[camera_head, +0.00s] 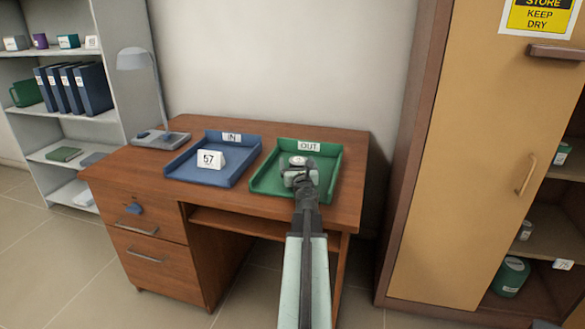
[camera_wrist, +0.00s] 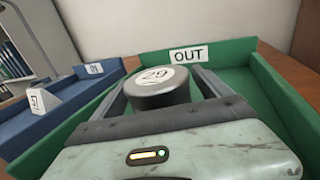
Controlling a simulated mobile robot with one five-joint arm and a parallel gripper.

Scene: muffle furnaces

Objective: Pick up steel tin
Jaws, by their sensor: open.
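The steel tin (camera_wrist: 159,88) is a short, dark grey round tin with a white label reading 29 on its lid. It sits in the green OUT tray (camera_wrist: 228,165) on the desk. My gripper (camera_wrist: 160,84) is open, with one finger on each side of the tin. I cannot tell whether the fingers touch it. In the head view the tin's pale lid (camera_head: 298,161) shows just beyond my gripper (camera_head: 299,171), which hides most of its body. The green tray also shows in the head view (camera_head: 266,181).
The blue IN tray (camera_head: 222,178) with a white card reading 57 (camera_head: 210,159) is left of the green tray. A desk lamp (camera_head: 134,58) stands at the desk's left end. A wall (camera_head: 280,60) rises behind the desk (camera_head: 130,165). A tall cabinet (camera_head: 470,150) stands to the right.

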